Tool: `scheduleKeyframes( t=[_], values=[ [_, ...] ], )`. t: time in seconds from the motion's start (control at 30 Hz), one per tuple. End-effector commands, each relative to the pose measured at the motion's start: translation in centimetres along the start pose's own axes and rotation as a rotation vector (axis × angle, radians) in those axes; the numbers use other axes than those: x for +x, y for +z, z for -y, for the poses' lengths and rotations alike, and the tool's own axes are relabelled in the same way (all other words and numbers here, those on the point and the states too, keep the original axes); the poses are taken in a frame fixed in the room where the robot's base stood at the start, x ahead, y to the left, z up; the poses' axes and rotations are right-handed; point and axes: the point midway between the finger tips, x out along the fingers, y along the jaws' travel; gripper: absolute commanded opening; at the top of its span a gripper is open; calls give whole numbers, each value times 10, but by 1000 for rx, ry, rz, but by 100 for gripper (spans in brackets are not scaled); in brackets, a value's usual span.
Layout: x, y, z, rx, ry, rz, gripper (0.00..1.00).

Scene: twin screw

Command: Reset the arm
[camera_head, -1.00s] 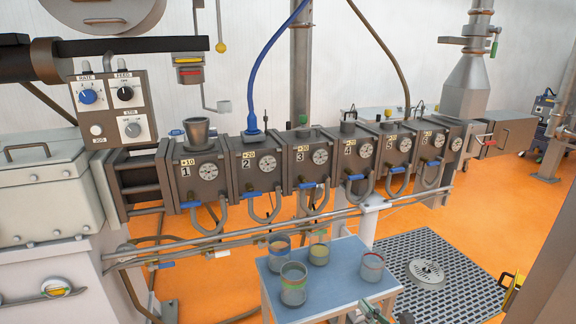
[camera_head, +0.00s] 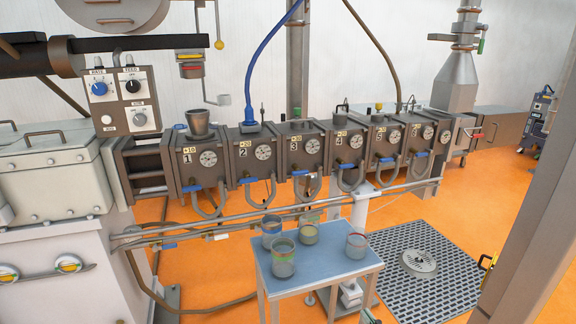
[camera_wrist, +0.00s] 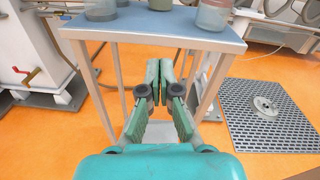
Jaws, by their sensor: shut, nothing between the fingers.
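My gripper (camera_wrist: 158,84) shows in the wrist view with its green fingers closed together and nothing between them. It is in front of the small blue-topped table (camera_wrist: 185,30), below the level of the tabletop. In the head view my gripper is mostly out of frame; only a small bit may show at the bottom edge, too little to tell. The table (camera_head: 315,279) stands in front of the extruder line with several cups on it, among them a near cup (camera_head: 284,260) with a green band and a right cup (camera_head: 356,245) with a red band.
The numbered extruder barrels (camera_head: 303,150) run across behind the table, with pipes below. A control box (camera_head: 118,103) with knobs is at the left. A floor grate (camera_head: 440,275) with a round drain lies right of the table. A grey post (camera_head: 525,200) stands at the far right.

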Motion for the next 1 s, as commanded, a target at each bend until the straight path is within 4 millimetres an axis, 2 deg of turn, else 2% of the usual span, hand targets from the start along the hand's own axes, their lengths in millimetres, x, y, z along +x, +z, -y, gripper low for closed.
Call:
scheduleKeyframes(
  t=[0.27,0.47,0.7,0.87,1.0],
  values=[
    [-32,-34,-22,-181,-44,-70,0],
    [-75,-66,-47,-418,-78,-158,0],
    [-157,-100,-86,-862,-88,-312,0],
    [-214,-107,-108,-1176,-60,-404,0],
    [-262,-103,-126,-1457,-15,-473,0]
  ],
)
